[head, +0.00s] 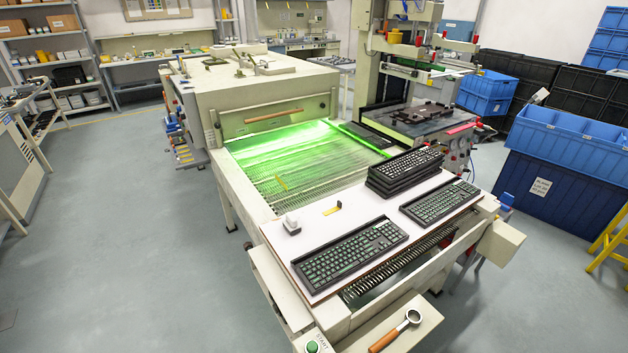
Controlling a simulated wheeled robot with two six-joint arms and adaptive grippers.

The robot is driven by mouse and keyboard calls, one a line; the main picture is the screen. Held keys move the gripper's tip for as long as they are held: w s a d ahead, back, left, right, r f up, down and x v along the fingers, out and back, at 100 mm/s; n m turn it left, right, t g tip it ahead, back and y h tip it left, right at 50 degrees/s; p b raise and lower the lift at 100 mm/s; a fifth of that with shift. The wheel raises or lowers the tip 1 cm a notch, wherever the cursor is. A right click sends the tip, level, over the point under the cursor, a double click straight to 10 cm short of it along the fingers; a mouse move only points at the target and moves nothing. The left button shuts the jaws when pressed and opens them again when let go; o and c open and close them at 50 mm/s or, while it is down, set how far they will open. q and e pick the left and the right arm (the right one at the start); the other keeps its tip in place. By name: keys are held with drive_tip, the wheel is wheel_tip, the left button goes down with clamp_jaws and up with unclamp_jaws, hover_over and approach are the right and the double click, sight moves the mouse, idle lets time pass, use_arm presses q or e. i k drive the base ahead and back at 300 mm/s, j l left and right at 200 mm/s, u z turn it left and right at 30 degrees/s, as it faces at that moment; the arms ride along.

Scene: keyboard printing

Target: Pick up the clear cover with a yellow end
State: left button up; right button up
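No clear cover can be made out for certain. A small yellow piece (332,209) with a dark end lies on the pale board, left of the stacked keyboards. Another thin yellow strip (281,183) shows at the green-lit mesh conveyor; any clear part joined to either is too small or too transparent to tell. A small white object (291,224) stands near the board's left corner. Neither of my grippers is in view.
The pale board (312,228) carries a front keyboard (350,256), a right keyboard (440,202) and a keyboard stack (405,172). The mesh conveyor (300,170) runs back into a cream machine (255,95). A wooden-handled ring tool (397,332) lies on the front ledge. Blue crates (560,145) stand right.

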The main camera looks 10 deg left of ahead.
sight(298, 175)
drive_tip(key=z, duration=1.5)
drive_tip(key=j, duration=0.6)
drive_tip(key=k+j, duration=0.15)
drive_tip(key=j, duration=0.45)
drive_tip(key=j+z, duration=0.1)
drive_tip(key=j, duration=0.45)
drive_tip(key=k+j, duration=0.1)
drive_tip(key=j, duration=0.5)
